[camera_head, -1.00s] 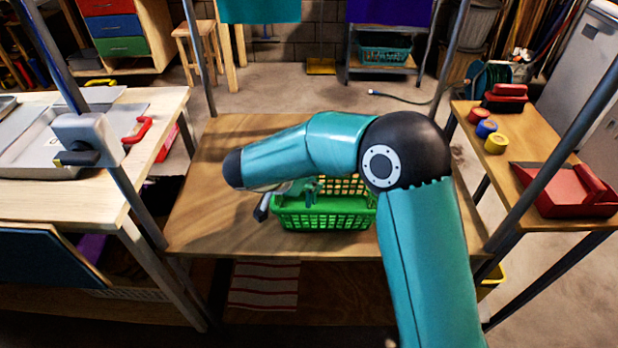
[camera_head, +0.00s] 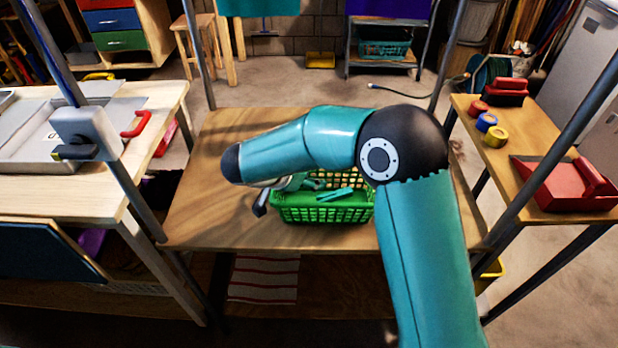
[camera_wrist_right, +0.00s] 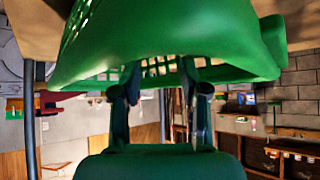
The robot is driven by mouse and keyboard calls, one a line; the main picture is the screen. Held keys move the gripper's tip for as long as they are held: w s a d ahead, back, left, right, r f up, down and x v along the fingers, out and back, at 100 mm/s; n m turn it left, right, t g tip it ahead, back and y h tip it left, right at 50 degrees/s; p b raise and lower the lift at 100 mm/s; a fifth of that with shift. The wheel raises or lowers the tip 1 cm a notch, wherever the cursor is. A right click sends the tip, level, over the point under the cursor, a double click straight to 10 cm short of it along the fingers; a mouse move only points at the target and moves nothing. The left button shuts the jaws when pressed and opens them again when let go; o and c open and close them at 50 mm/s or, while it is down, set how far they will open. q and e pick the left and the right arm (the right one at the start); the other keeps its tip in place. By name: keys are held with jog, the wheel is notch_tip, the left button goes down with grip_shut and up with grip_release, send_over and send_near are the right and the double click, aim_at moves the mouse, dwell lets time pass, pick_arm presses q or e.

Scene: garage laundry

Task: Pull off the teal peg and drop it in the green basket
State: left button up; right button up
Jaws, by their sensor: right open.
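The green basket (camera_head: 322,216) stands on the wooden table below my right forearm. A slim teal peg (camera_head: 335,195) lies inside it, tilted, towards the right. My right gripper (camera_head: 306,184) is open at the basket's upper left, close to the peg but apart from it. My own arm partly hides the gripper and the basket's back. In the right wrist view the basket (camera_wrist_right: 170,40) fills the top, and the two dark fingers of my right gripper (camera_wrist_right: 162,95) stand apart with nothing seen between them. My left gripper is not in view.
The table (camera_head: 215,220) around the basket is bare. A pale workbench (camera_head: 120,190) with a metal tray stands at left. A side table at right holds tape rolls (camera_head: 487,123) and a red dustpan (camera_head: 565,190). Slanted metal posts rise on both sides.

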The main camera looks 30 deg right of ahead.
jog(key=v, duration=1.1)
jog(key=shift+a+r, duration=0.25)
